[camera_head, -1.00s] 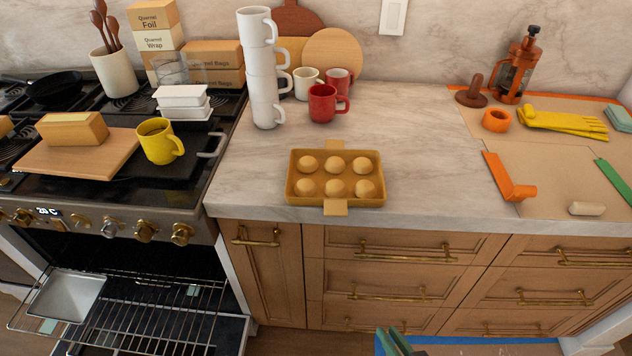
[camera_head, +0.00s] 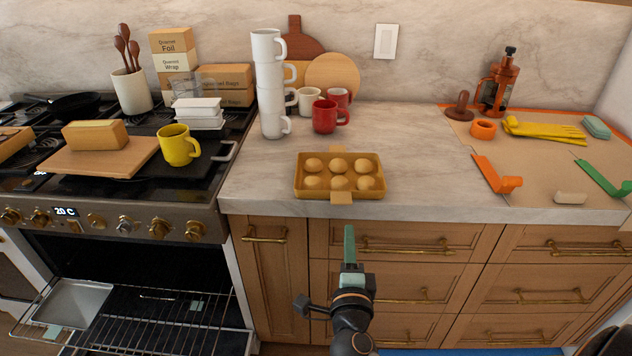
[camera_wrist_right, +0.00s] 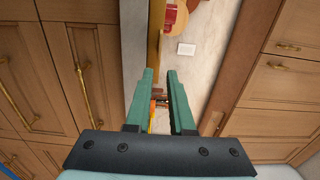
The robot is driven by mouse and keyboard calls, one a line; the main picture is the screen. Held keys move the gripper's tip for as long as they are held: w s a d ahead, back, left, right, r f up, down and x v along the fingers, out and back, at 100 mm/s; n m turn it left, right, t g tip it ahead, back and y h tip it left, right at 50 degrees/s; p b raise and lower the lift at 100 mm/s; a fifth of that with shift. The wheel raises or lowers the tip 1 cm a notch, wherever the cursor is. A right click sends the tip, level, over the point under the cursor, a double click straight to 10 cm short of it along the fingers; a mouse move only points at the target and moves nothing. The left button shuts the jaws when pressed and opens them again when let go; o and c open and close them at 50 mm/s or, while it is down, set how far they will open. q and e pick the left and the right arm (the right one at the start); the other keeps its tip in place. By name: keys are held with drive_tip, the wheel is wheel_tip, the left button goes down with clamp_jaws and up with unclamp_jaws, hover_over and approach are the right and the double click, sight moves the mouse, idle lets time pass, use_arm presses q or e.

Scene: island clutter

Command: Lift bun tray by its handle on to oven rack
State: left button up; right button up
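The bun tray (camera_head: 300,190), yellow-brown with several round buns, sits flat on the marble counter near its front edge. A flat tab handle (camera_head: 341,197) on its near side reaches toward the edge; another tab is on the far side. The oven rack (camera_head: 165,325) is pulled out of the open oven at lower left. My right gripper (camera_head: 349,240) is in front of the drawers, below and apart from the near handle. The right wrist view shows its two green fingers (camera_wrist_right: 160,75) apart with nothing between them. My left gripper is out of view.
A metal pan (camera_head: 75,303) lies on the left part of the rack. A tall stack of white mugs (camera_head: 270,85) and a red mug (camera_head: 325,117) stand behind the tray. A yellow mug (camera_head: 176,147) is on the stove.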

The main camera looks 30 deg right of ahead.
sight(348, 200)
drive_tip(key=b+x, duration=0.3)
drive_tip(key=x, duration=0.9)
drive_tip(key=shift+s+d+b, duration=0.1)
drive_tip(key=shift+b, duration=0.2)
drive_tip(key=shift+d, duration=0.15)
drive_tip(key=c, duration=0.3)
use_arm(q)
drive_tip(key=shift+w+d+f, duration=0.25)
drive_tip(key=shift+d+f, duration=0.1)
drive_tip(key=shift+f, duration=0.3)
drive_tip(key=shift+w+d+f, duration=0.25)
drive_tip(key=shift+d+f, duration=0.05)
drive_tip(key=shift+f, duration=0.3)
use_arm(e)
clamp_jaws()
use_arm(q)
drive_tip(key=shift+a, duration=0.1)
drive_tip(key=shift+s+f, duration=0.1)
use_arm(e)
drive_tip(key=shift+r, duration=0.1)
